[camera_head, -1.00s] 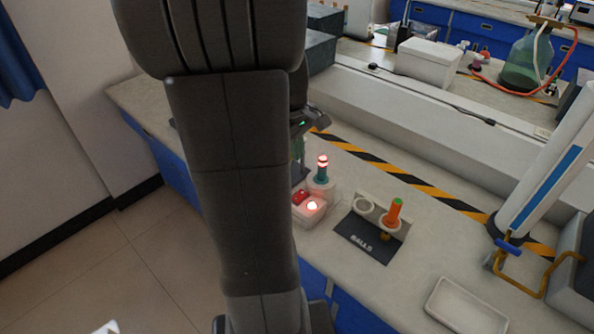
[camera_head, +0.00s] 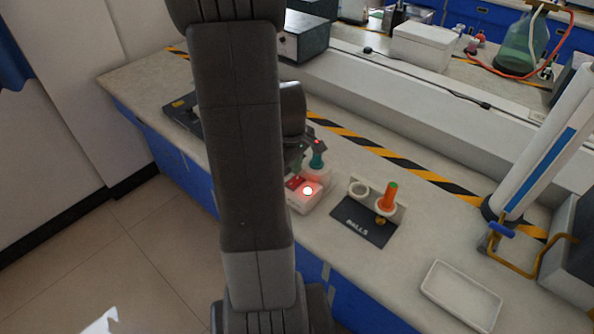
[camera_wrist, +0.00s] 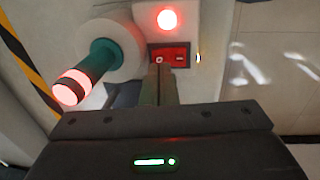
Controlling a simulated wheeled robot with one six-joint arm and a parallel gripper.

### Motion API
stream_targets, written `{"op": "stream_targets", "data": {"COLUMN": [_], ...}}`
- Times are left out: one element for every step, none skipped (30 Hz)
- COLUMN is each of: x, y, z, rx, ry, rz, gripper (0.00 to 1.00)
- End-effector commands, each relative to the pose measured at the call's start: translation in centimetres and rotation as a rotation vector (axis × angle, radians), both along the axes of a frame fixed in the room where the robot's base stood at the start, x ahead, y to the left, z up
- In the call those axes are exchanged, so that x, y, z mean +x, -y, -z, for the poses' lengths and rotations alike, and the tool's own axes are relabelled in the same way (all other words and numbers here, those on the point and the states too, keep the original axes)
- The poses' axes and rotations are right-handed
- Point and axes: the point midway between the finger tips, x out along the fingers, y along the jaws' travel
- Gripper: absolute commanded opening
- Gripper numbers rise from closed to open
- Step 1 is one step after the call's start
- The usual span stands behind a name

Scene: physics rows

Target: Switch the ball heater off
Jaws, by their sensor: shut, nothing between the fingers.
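The ball heater (camera_head: 307,203) is a pale box on the bench with a glowing red lamp (camera_head: 308,191) and a red rocker switch (camera_head: 294,182). A teal post (camera_head: 317,160) stands behind it. In the wrist view the lamp (camera_wrist: 168,19) is lit above the red switch (camera_wrist: 181,54), which shows a round mark at left and a dash at right.
Right of the heater is a black BALLS mat (camera_head: 362,228) with a ring holder and an orange, green-topped tube (camera_head: 390,197). A white tray (camera_head: 461,294) lies at the front right. A dark device (camera_head: 183,112) sits at left. Bench between mat and tray is clear.

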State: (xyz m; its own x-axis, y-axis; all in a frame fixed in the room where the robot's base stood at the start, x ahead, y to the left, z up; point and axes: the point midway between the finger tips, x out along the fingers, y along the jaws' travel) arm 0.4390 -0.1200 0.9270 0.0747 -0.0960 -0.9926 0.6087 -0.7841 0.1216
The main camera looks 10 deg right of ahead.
Motion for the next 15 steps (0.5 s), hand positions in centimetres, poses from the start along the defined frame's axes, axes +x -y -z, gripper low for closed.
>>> {"op": "stream_targets", "data": {"x": [-0.1,0.0,0.0,0.0,0.1,0.1,0.1,0.1,0.2,0.2,0.2,0.2,0.2,0.2,0.2], "y": [0.1,0.1,0.1,0.2,0.2,0.2,0.2,0.2,0.2,0.3,0.3,0.3,0.3,0.3,0.3], "z": [0.7,1.1,1.4,1.7,1.9,2.1,2.3,2.4,2.5,2.6,2.6,2.7,2.7,2.7,2.7], "rx": [0.0,0.001,0.001,0.0,0.0,0.0,-0.001,0.0,0.0,0.0,0.0,0.0,0.0,-0.001,0.0], "ry": [-0.005,-0.004,-0.004,-0.003,-0.003,-0.003,-0.002,-0.001,-0.001,0.0,0.0,0.0,0.0,0.001,0.0], "rz": [0.0,0.0,0.0,0.0,0.0,0.0,-0.001,-0.001,-0.001,-0.001,-0.001,-0.001,-0.001,-0.001,-0.001], "gripper": [0.0,0.0,0.0,0.0,0.0,0.0,0.0,0.0,0.0,0.0,0.0,0.0,0.0,0.0,0.0]}}
